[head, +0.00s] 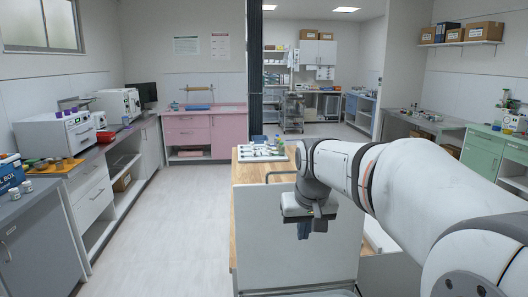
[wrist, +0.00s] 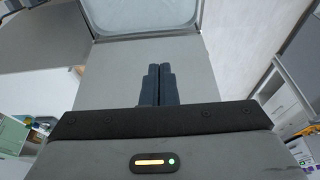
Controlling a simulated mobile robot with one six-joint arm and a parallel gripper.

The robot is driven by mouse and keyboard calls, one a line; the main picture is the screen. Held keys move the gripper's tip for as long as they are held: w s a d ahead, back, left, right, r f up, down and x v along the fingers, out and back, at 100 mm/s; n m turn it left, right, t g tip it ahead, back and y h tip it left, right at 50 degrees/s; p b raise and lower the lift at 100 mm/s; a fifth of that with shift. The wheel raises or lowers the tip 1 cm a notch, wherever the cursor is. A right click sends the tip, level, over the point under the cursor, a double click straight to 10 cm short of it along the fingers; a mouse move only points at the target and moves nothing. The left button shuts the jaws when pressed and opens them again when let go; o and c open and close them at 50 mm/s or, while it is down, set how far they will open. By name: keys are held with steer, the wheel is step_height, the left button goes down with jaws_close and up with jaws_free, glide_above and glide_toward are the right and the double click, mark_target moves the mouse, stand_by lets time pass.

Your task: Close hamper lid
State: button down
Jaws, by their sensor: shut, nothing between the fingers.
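A flat pale panel (head: 285,250) stands upright below my gripper in the head view; it looks like the hamper's raised lid. A rounded pale edge at the bottom of that view may be the hamper's rim, mostly cut off. My gripper (head: 317,230) points down in front of the panel's upper right part. In the wrist view my gripper (wrist: 159,70) has its dark fingers together, with nothing between them. Beyond the fingertips is a grey surface (wrist: 185,52) and a light, rounded framed area (wrist: 150,14). I cannot tell whether the fingers touch anything.
A wooden top (head: 240,158) lies behind the panel, with a tray (head: 262,152) of small items and a dark loop handle. Pale floor (head: 165,225) is open to the left, up to grey and white counters. A pink cabinet (head: 202,130) stands farther back.

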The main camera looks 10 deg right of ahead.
steer(key=w+r+t+p, duration=0.1)
steer(key=w+r+p, duration=0.5)
steer(key=w, duration=0.8)
steer(key=w+r+t+p, duration=0.1)
steer(key=w+r+p, duration=0.2)
steer(key=w+r, duration=0.8)
steer(key=s+f+p+x, duration=0.1)
steer(key=s+p+x, duration=0.1)
steer(key=x, duration=1)
steer(key=shift+s+f+p, duration=0.15)
steer(key=shift+s+p, duration=0.05)
steer(key=shift+p, duration=0.55)
steer(key=shift+s, duration=0.1)
